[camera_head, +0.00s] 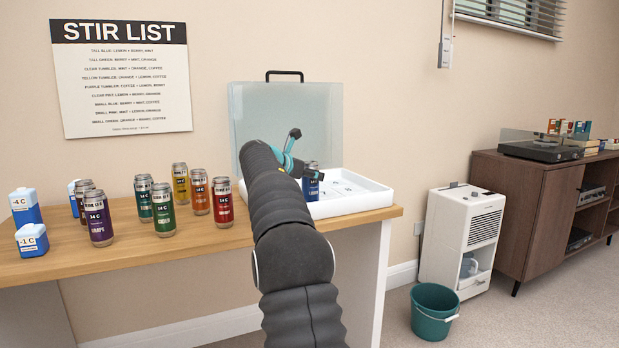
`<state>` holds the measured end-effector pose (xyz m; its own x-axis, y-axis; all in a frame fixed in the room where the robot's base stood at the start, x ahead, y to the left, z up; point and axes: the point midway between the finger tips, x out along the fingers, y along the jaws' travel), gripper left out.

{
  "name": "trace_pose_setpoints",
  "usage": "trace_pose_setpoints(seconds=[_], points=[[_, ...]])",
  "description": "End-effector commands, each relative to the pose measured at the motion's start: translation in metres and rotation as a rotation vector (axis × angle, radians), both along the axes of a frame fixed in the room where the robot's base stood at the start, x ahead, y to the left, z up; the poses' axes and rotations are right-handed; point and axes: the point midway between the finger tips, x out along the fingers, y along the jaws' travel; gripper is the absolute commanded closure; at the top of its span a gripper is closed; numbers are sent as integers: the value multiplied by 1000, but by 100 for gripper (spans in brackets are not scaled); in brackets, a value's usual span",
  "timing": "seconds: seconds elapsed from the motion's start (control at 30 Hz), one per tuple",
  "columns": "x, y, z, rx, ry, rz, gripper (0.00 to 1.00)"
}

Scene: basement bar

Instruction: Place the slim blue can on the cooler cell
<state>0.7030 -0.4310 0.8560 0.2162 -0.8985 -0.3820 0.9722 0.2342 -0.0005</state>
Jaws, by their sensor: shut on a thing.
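A slim blue can (311,187) is at the left part of the white cooler tray (370,199), upright as far as I see. My gripper (306,170) is shut on this can near its top. My arm hides part of the can and the tray's left side. I cannot tell whether the can touches the tray floor. The tray has marked cells, with letters showing on some of them. Its clear lid (300,110) stands open behind.
Several coloured cans (163,210) stand on the wooden counter (130,245) to the left, near blue-and-white blocks (32,238) with temperature labels. A green bucket (434,312), a white appliance (462,238) and a brown cabinet (535,205) are on the right.

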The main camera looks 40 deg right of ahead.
Motion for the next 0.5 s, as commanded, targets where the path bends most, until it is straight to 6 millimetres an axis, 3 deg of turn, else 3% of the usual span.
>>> trace_pose_setpoints(seconds=[0.17, 0.2, 0.27, 0.5], points=[[0, 0, -2, 0, 0, 0, 93], [0, 0, -2, 0, 1, 0, 37], [0, 0, -2, 0, 0, 0, 22], [0, 0, -2, 0, 0, 0, 22]])
